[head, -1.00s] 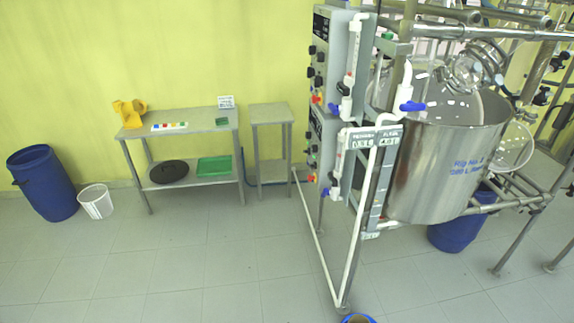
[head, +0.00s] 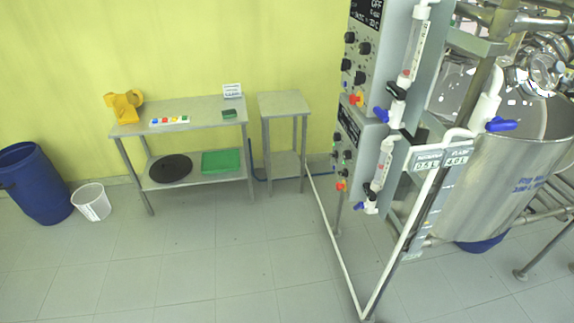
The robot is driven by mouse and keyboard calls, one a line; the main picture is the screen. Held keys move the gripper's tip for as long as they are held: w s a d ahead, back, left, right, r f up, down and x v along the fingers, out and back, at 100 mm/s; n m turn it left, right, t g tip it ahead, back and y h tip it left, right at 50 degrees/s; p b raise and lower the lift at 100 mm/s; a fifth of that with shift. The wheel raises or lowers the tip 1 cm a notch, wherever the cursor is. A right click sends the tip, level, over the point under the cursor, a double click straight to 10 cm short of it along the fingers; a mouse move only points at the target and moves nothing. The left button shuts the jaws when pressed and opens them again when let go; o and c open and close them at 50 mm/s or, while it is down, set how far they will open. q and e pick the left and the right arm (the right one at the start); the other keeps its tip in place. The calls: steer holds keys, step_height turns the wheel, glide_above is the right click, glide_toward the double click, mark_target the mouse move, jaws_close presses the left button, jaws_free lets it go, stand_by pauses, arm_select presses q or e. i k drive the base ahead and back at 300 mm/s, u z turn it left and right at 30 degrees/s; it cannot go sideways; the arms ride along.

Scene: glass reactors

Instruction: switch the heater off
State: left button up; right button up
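Two grey control boxes are mounted one above the other on the rig at the right. The upper control box (head: 389,45) has a dark display with small white text, including a word that looks like "OFF". Black knobs (head: 347,64) and a red and yellow button (head: 356,99) line its left edge. The lower control box (head: 362,150) has a dark label, black knobs, a green light and a red button (head: 341,186). I cannot tell which control is the heater's. Neither of my grippers shows.
A steel table (head: 185,124) holds a yellow object, coloured blocks and a small sign. A small side table (head: 284,104) stands beside it. A blue barrel (head: 33,184) and white bin (head: 92,202) are at left. White piping (head: 340,262) reaches the floor; open floor (head: 200,270) lies left of it.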

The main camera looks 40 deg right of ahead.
mark_target(344, 173)
steer(key=u, duration=0.1)
steer(key=i, duration=0.95)
steer(key=z, duration=0.2)
